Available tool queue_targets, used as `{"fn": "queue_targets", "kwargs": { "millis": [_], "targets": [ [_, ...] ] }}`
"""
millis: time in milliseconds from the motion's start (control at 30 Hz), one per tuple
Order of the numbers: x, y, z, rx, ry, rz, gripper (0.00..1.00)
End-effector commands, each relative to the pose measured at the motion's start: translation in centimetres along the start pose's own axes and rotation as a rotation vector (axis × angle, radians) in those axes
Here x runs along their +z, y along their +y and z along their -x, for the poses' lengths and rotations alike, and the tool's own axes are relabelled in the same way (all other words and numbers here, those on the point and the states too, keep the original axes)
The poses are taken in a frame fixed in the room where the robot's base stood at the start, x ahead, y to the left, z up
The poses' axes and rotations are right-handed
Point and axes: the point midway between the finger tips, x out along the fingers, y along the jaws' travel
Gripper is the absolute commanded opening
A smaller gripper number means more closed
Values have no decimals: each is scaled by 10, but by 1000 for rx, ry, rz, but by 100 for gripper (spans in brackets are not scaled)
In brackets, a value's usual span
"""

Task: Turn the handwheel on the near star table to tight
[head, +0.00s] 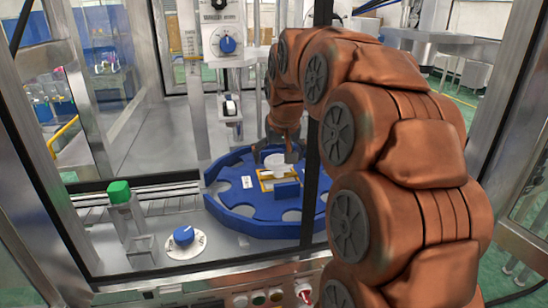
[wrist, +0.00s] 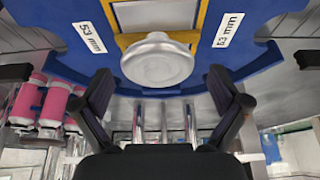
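The blue star table (head: 235,205) stands inside the machine frame, with notches around its rim. It also fills the top of the wrist view (wrist: 270,45), with two "53 mm" labels. The handwheel, a round silver knob (wrist: 157,62), sits on the yellow-edged middle of the table. In the head view a pale round top (head: 279,160) shows there, partly hidden by my gripper. My gripper (wrist: 161,80) is open, with one finger to each side of the knob in the wrist view. No finger visibly touches it. In the head view my gripper (head: 280,150) is over the table's middle.
A dark frame post (head: 314,130) stands in front of the table, close to my arm. A crimping head with a blue knob (head: 227,44) stands behind. Pink cylinders (wrist: 55,103) show at left.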

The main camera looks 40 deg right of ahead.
Motion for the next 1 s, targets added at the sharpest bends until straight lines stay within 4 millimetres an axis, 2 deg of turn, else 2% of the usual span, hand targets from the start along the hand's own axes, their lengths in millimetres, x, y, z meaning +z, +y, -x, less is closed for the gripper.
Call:
{"fn": "queue_targets", "kwargs": {
  "millis": [367, 467, 733, 1000],
  "targets": [
    [-1, 1, 5, 2, 3, 0, 100],
    [-2, 1, 16, 2, 6, 0, 100],
    [-4, 0, 66, 1, 10, 0, 100],
    [-4, 0, 103, 1, 7, -1, 100]
  ]
}}
